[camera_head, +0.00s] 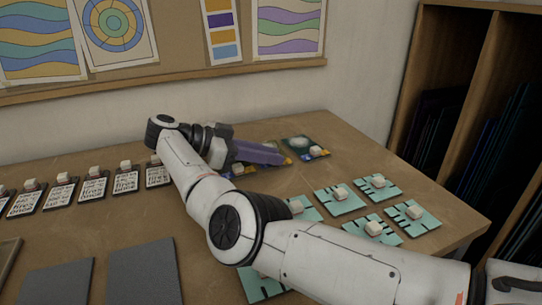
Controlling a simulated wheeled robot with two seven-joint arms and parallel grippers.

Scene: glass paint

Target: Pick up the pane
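My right arm reaches in from the right across the table, and its purple gripper (284,159) is low over a group of dark painted panes at the back. One dark pane with a pale round shape and a white knob (299,147) lies just right of the fingertips. Another dark pane with a white knob (239,172) is partly hidden under the gripper. I cannot tell whether the fingers are open, or whether they hold or touch a pane. My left gripper is out of view.
Teal panes with white knobs (341,201) lie on the right of the wooden table (420,182), some hidden behind my arm. A row of black-and-white lettered panes (93,187) lies at left. Dark grey mats (142,272) lie in front. A wooden rack (478,60) stands at right.

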